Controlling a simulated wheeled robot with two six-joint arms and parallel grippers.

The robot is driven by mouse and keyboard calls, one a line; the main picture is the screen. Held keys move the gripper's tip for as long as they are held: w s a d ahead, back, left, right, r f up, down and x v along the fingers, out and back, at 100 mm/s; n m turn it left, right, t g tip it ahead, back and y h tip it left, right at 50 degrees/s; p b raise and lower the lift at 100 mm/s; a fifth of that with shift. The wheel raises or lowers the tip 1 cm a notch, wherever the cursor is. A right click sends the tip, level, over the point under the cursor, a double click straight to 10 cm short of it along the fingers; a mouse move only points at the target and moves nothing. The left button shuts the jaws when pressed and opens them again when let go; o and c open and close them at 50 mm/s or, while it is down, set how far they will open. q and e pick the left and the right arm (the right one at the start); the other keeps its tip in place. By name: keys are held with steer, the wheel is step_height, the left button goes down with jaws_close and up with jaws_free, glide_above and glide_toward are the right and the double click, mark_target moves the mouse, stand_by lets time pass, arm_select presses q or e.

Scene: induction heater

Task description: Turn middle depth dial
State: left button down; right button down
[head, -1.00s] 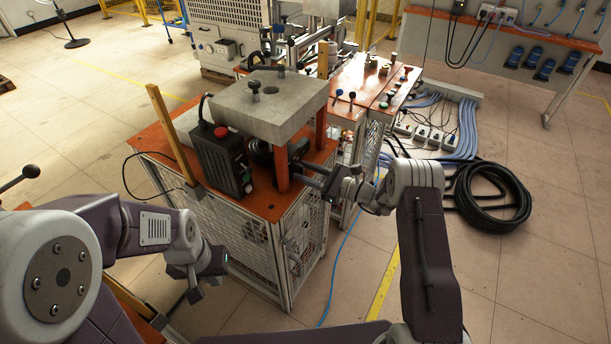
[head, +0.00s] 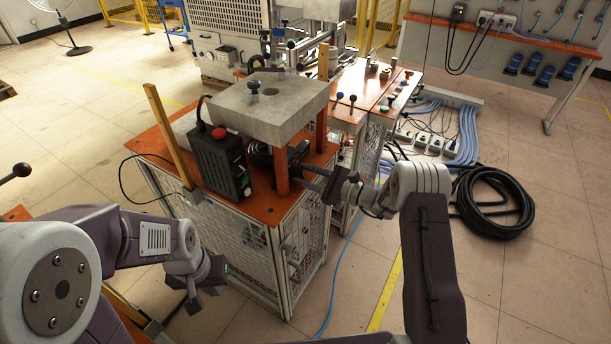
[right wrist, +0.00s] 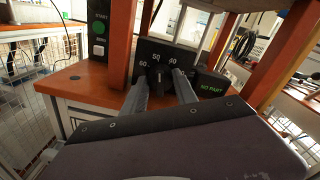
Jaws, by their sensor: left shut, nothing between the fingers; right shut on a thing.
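The depth dial (right wrist: 159,76) is a small dark knob low on a black plate (right wrist: 176,56) marked 60, 50 and 40, in the right wrist view. My right gripper (right wrist: 160,82) has its two fingers closed on the knob from either side, hiding much of it. In the head view my right gripper (head: 305,172) reaches from the right under the grey slab (head: 265,105) of the orange-topped machine; the dial is hidden there. My left gripper (head: 207,280) is shut and empty, low in front of the machine's left side.
A display reading NO PART (right wrist: 212,86) stands right of the dial. An orange post (right wrist: 121,43) and a box with a green START button (right wrist: 99,27) are to the left. A wooden post (head: 167,133) rises at the machine's left. Black cable coils (head: 493,202) lie on the floor at right.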

steer(key=c, duration=1)
jaws_free()
steer(key=shift+o, duration=0.2)
steer(key=v, duration=0.9)
